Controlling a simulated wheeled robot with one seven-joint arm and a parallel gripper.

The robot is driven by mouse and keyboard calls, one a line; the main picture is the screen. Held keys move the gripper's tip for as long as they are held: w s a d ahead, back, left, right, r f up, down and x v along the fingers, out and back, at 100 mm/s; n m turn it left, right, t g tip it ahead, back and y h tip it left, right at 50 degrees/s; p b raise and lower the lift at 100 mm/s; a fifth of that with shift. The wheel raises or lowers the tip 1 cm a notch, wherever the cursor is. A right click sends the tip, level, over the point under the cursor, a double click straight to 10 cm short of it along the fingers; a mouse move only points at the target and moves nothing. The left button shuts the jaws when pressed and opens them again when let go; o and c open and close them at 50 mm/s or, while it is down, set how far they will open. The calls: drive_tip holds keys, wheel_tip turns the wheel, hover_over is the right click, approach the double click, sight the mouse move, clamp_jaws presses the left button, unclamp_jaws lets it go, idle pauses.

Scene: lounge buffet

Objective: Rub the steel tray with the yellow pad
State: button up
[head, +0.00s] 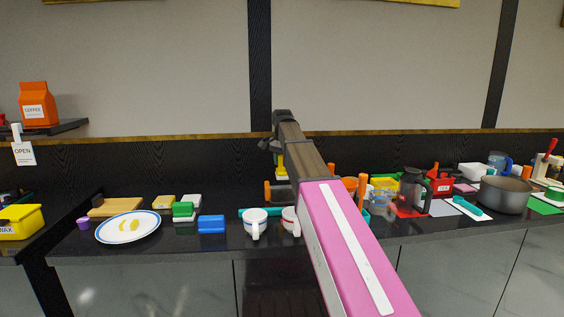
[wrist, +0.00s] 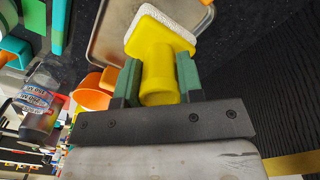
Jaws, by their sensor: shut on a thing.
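The yellow pad (wrist: 160,45) has a yellow body and handle and a pale, whitish face. My gripper (wrist: 158,80) is shut on its handle, with a green finger on each side. In the head view the pad shows as a small yellow patch (head: 280,161) below my wrist. The steel tray (wrist: 108,42) lies flat on the dark counter beyond the pad in the wrist view, partly hidden by it. The pad's pale face overlaps the tray in the picture; I cannot tell whether they touch. In the head view my arm hides most of the tray's area.
Two white mugs (head: 255,224) stand at the counter's front, close to my arm. A blue-rimmed plate (head: 128,227) and several coloured blocks are to the left. A glass coffee pot (head: 412,190) and a grey pot (head: 503,195) stand to the right. A dark wall backs the counter.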

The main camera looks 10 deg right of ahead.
sight(282, 179)
drive_tip(key=shift+f, duration=3.9)
drive_tip(key=shift+o, duration=0.2)
clamp_jaws()
